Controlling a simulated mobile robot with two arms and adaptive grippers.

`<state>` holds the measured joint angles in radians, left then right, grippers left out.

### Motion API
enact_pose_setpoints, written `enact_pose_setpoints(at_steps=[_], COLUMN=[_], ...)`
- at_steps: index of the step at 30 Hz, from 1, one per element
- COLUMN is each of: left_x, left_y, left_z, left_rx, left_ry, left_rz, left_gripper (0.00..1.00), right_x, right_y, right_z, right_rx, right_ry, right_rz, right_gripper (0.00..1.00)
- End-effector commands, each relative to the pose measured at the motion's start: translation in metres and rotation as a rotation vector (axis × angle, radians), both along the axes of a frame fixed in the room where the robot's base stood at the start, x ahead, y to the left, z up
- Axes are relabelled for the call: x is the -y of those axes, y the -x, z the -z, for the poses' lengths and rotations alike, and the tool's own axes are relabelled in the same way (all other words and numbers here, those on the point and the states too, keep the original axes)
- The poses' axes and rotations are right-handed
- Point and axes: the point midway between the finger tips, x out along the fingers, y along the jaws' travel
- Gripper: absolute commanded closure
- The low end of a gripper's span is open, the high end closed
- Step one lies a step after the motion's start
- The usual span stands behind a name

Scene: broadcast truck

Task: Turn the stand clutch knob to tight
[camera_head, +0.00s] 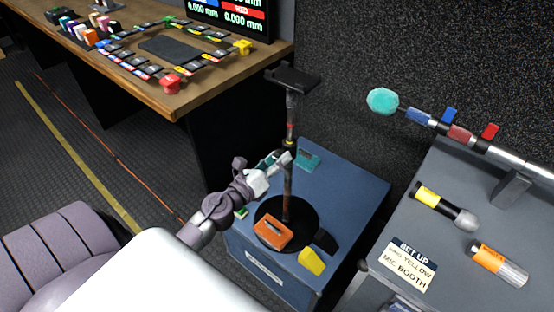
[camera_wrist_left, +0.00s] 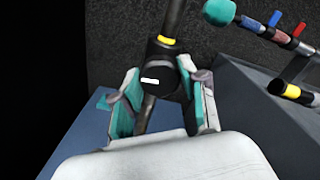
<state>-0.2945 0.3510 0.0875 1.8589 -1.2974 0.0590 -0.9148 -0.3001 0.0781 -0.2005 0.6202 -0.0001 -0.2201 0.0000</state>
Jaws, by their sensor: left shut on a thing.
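The dark stand (camera_head: 288,195) rises upright from a round black base on a blue case, with a flat black plate at its top. Its black clutch knob (camera_wrist_left: 158,80) shows in the left wrist view with a short, nearly level white mark. A yellow ring (camera_wrist_left: 166,40) sits on the pole just above it. My left gripper (camera_head: 281,161) reaches the pole from the left in the head view, below the yellow ring. In the wrist view its teal-padded fingers (camera_wrist_left: 165,95) are on either side of the knob, shut on it; exact finger contact is partly hidden. My right gripper is not in view.
An orange box (camera_head: 272,234), a yellow block (camera_head: 312,261) and a teal item (camera_head: 307,160) lie on the blue case (camera_head: 355,190). A grey case (camera_head: 400,230) at right holds microphones and a sign. A wooden desk (camera_head: 215,82) stands behind at left.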

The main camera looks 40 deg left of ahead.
Motion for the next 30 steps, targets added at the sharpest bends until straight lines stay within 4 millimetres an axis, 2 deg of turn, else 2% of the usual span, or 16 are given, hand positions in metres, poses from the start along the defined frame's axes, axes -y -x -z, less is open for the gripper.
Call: enact_pose_setpoints(at_steps=[8,9,13,23,26,30], left_x=[0.001,0.001,0.001,0.0,0.0,-0.002], left_y=[0.001,0.001,0.001,0.002,0.011,0.037], left_z=[0.003,0.003,0.002,0.001,0.002,0.003], left_rx=[-0.005,-0.005,-0.004,-0.002,-0.003,-0.005], left_ry=[0.002,0.002,0.002,0.003,0.007,0.009], left_rz=[0.002,0.002,0.001,0.0,0.0,-0.002], left_gripper=[0.92,0.52,0.32,0.32,0.32,0.32], right_x=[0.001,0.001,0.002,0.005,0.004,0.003], right_y=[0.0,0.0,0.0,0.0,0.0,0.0], right_z=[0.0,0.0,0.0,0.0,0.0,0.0], right_rx=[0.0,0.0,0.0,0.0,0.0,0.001], right_ry=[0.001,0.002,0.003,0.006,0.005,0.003], right_rz=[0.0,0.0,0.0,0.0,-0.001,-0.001], right_gripper=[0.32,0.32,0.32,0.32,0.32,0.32])
